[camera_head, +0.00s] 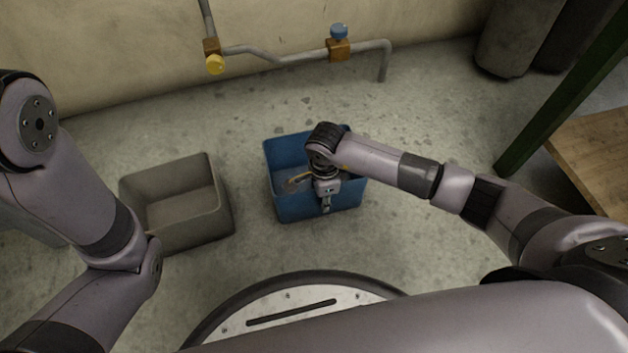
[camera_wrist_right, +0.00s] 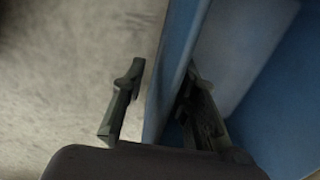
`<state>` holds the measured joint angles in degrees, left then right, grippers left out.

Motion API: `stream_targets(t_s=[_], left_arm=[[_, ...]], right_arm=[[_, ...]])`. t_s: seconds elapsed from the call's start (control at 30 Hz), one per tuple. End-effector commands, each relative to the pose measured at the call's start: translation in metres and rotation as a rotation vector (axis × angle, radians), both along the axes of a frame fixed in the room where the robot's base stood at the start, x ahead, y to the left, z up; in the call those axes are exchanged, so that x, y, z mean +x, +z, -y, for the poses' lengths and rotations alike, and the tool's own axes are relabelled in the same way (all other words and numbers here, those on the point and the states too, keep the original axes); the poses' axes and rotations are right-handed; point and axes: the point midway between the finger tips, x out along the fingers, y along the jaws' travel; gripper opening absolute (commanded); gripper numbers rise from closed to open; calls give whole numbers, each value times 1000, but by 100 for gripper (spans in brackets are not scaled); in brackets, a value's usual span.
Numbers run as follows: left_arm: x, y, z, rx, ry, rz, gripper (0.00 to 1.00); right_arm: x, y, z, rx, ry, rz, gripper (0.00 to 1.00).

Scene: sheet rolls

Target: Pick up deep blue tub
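The deep blue tub (camera_head: 296,208) stands upright on the floor, in the middle of the head view. It is open at the top, and my right arm hides part of its inside. My right gripper (camera_head: 326,203) reaches down at the tub's near wall. In the right wrist view, its fingers straddle the wall of the tub (camera_wrist_right: 240,60): one is outside over the floor, the other inside. A gap shows between the outer finger and the wall, so the gripper is open. My left gripper is not in view; only its arm shows at the left.
A grey bin (camera_head: 180,210) stands on the floor left of the tub. Pipes with a yellow valve (camera_head: 215,65) and a blue valve (camera_head: 339,32) run along the back wall. A green-legged wooden table (camera_head: 597,150) is at the right. Floor behind the tub is clear.

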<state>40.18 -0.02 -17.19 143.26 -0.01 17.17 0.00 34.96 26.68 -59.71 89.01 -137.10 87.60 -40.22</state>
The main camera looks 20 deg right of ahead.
Motion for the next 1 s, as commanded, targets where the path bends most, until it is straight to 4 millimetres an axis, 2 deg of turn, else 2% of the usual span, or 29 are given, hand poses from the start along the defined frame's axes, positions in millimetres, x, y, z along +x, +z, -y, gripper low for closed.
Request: stream_targets(t_s=[0.13, 0.53, 1.0], left_arm=[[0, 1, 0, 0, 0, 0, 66], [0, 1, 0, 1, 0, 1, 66], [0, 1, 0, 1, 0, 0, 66]], right_arm=[[0, 1, 0, 0, 0, 0, 27], [0, 1, 0, 0, 0, 0, 0], [0, 1, 0, 0, 0, 0, 0]])
